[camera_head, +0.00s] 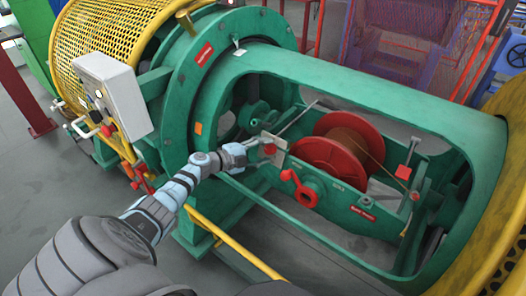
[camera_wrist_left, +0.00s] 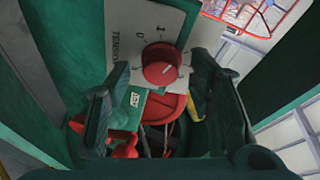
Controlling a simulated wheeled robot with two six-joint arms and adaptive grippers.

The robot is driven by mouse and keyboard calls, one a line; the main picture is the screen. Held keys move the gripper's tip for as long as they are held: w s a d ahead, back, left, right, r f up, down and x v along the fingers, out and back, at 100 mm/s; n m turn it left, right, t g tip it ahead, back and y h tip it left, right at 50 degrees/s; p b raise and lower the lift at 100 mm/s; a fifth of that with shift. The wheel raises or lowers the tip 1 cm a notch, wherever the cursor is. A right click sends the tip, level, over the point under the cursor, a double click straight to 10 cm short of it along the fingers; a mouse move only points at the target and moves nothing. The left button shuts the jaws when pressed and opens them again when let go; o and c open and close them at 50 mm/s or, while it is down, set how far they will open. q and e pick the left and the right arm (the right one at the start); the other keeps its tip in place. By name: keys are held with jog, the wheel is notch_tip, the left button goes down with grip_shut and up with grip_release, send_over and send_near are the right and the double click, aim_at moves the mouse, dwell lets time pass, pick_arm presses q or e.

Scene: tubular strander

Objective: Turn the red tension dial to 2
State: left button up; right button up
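The red tension dial (camera_head: 269,149) sits on a small pale plate on the green cradle frame. In the left wrist view the round dial (camera_wrist_left: 160,64) faces me, with a light pointer line on its face. Its white plate (camera_wrist_left: 125,25) carries the word TENSION and scale marks, partly hidden; I cannot tell the dial's setting for sure. My left gripper (camera_head: 251,147) is at the dial. In the wrist view its two dark fingers (camera_wrist_left: 163,72) are apart, one on each side of the dial, with gaps visible. My right gripper is not in view.
A red spool (camera_head: 341,149) lies in the green cradle behind the dial. A red crank handle (camera_head: 299,188) stands just right of the dial. The green cradle rim (camera_head: 360,88) arches around them. A grey control box (camera_head: 113,97) and yellow mesh guard (camera_head: 105,40) are at left.

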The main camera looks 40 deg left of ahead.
pick_arm(q)
jog(key=v, duration=1.2)
